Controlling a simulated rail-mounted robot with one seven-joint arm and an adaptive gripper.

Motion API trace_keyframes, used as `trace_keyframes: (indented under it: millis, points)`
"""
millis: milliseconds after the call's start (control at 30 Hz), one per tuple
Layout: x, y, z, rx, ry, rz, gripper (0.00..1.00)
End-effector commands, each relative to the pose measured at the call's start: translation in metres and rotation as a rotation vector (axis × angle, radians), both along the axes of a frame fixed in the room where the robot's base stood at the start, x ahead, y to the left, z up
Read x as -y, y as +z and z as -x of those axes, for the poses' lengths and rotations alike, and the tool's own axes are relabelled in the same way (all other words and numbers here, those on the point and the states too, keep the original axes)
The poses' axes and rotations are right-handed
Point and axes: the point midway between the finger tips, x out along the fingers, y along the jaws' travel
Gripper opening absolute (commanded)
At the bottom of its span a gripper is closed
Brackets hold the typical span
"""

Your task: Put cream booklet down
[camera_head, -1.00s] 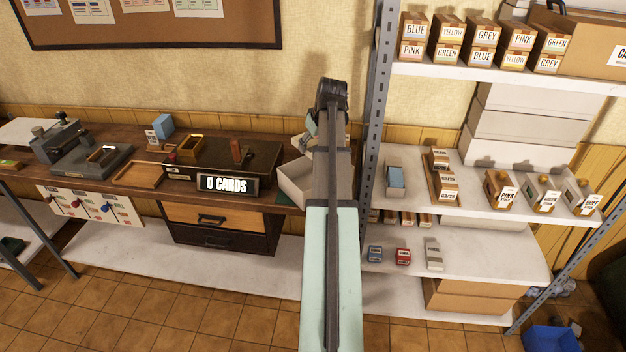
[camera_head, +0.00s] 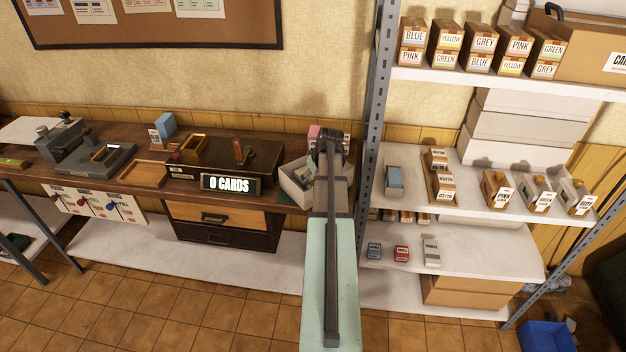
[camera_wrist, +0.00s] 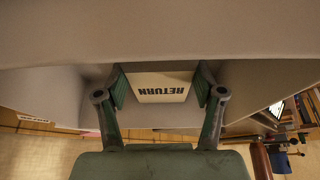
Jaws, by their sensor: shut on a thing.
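My gripper (camera_wrist: 160,90) shows in the wrist view with its two green fingers on either side of a cream piece (camera_wrist: 160,91), shut on it. That box stands on the wooden bench (camera_head: 130,196) in the head view, just left of and under my wrist. My fingertips and the booklet are hidden by my arm there, so I cannot tell whether the booklet touches the box floor.
A metal shelving upright (camera_head: 370,130) stands close right of my arm. A 0 CARDS sign (camera_head: 230,184) and a wooden tray (camera_head: 143,173) are to the left. A pink box (camera_head: 314,132) is behind my wrist. The shelves hold labelled boxes.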

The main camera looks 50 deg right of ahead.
Motion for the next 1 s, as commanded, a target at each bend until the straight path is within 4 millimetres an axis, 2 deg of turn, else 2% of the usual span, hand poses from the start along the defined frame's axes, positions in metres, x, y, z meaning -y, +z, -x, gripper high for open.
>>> trace_keyframes:
  millis: [167, 567, 600, 633, 667, 1000]
  points:
    - [0.0, -0.016, 0.0, 0.0, 0.0, -0.001, 0.28]
    - [0.0, -0.022, 0.0, 0.0, 0.0, 0.0, 0.28]
    - [0.0, -0.021, 0.0, 0.0, 0.0, 0.0, 0.79]
    - [0.0, -0.021, 0.0, 0.0, 0.0, 0.0, 0.89]
    - [0.0, -0.021, 0.0, 0.0, 0.0, 0.0, 0.93]
    - [0.0, -0.02, 0.0, 0.0, 0.0, 0.0, 0.93]
